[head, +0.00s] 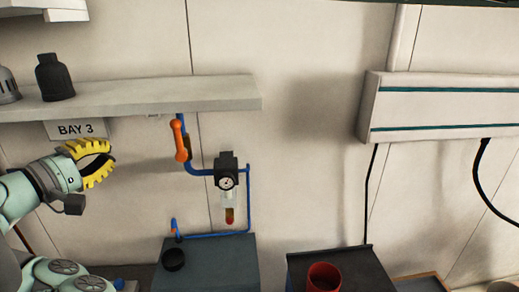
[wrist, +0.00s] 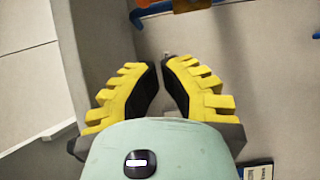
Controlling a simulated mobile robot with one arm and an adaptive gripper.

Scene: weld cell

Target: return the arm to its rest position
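My gripper (head: 111,156) is at the left in the head view, in front of the wall and just below the shelf and the BAY 3 sign. Its yellow ribbed fingers with black pads point right. In the wrist view the fingers (wrist: 161,66) lean toward each other, with a narrow gap between the tips. Nothing is held between them. My pale green arm comes in from the left edge of the head view.
The shelf (head: 150,97) carries a dark bottle (head: 55,78). An orange handle (head: 180,141) on blue piping and a gauge regulator (head: 227,175) are on the wall. Below stand a grey cabinet (head: 225,265) with a black cup (head: 173,260), and a red cup (head: 323,277) on a dark stand.

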